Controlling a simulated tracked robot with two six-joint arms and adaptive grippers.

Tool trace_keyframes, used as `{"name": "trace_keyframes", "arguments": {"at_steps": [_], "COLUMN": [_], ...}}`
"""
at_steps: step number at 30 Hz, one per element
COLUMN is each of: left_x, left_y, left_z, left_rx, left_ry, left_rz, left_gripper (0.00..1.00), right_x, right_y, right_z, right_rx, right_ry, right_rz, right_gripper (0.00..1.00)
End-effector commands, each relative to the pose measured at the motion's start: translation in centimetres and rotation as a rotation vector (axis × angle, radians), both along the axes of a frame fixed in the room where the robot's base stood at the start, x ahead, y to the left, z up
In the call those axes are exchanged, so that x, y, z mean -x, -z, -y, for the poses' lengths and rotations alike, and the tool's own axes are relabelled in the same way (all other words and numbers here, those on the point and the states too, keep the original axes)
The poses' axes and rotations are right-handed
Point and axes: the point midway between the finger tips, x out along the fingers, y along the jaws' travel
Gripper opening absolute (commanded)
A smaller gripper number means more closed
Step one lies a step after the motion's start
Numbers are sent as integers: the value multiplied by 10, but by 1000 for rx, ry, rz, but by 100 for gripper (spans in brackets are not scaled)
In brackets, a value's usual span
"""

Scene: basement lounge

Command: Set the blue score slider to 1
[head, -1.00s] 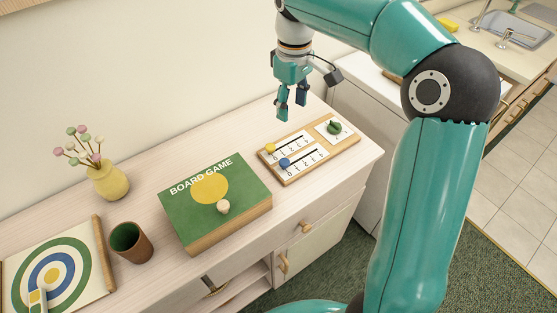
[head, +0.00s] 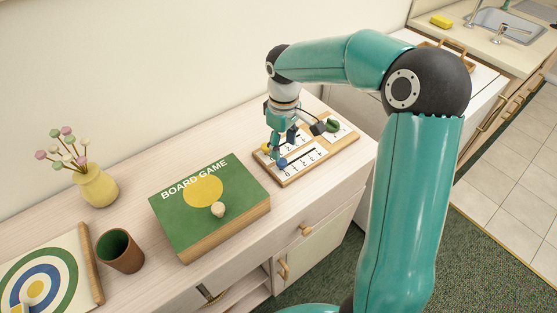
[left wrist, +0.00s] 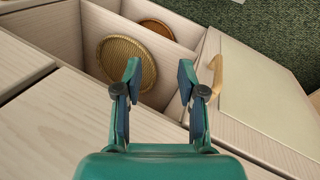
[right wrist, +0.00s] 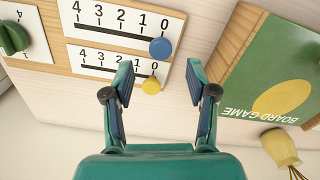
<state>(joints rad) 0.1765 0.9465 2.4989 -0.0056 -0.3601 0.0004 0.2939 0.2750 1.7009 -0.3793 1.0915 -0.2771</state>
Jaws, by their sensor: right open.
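The score board (head: 318,166) lies on the cabinet top, with two numbered slider tracks. In the right wrist view, the blue slider knob (right wrist: 160,48) sits at the 0 end of its track. The yellow knob (right wrist: 151,86) sits at the 0 end of the other track. The blue knob also shows in the head view (head: 282,163), just beside my fingers. My right gripper (right wrist: 160,72) is open and empty, pointing down over the 0 end of the board. My left gripper (left wrist: 159,70) is open and empty above the cabinet front; it is outside the head view.
A green knob (head: 333,125) is at the board's far end. A board game box (head: 190,220) lies left of the board. A brown cup (head: 121,252), yellow vase (head: 97,187) and target board (head: 75,270) stand farther left. The wall runs behind.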

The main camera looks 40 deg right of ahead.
Motion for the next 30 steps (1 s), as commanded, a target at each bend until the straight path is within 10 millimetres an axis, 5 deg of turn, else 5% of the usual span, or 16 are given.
{"name": "trace_keyframes", "arguments": {"at_steps": [9, 21, 30], "left_x": [0, 0, 0], "left_y": [0, 0, 0], "left_z": [0, 0, 0], "left_rx": [0, 0, 0], "left_ry": [0, 0, 0], "left_rz": [0, 0, 0], "left_gripper": [40, 40, 40], "right_x": [0, -1, -1], "right_y": [47, 54, 54], "right_z": [0, 0, -1], "right_rx": [0, 0, 0], "right_ry": [-1, -1, -2], "right_rz": [-2, 1, 1], "right_gripper": [57, 57, 9]}}
